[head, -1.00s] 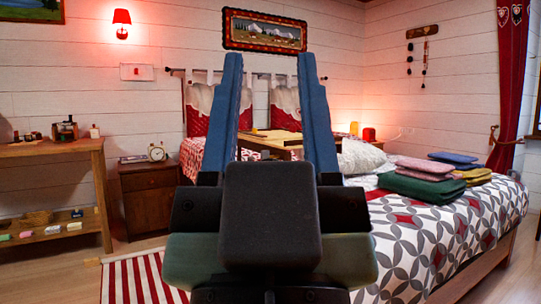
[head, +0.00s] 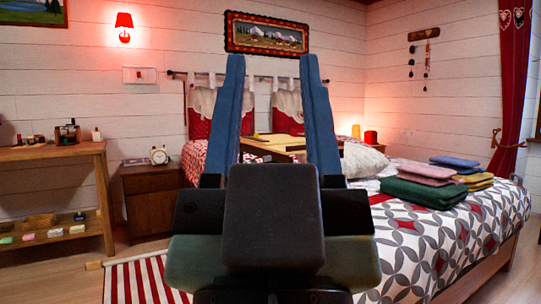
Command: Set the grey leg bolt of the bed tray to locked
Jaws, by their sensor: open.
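My gripper (head: 277,68) is in the middle of the head view, its two blue fingers pointing up and spread wide apart, with nothing between them. The wooden bed tray (head: 281,144) stands on the bed near the headboard, far beyond my gripper. It shows between and beside the fingers, and my gripper hides part of it. A small yellowish thing lies at its left end, too small to make out. I cannot make out the grey leg bolt.
The bed (head: 440,240) fills the right side, with folded cloths (head: 425,192) and a white pillow (head: 362,161) on it. A nightstand (head: 150,198) with an alarm clock (head: 159,156) stands left of the bed. A wooden shelf table (head: 60,150) is far left. A striped rug (head: 140,281) lies on the floor.

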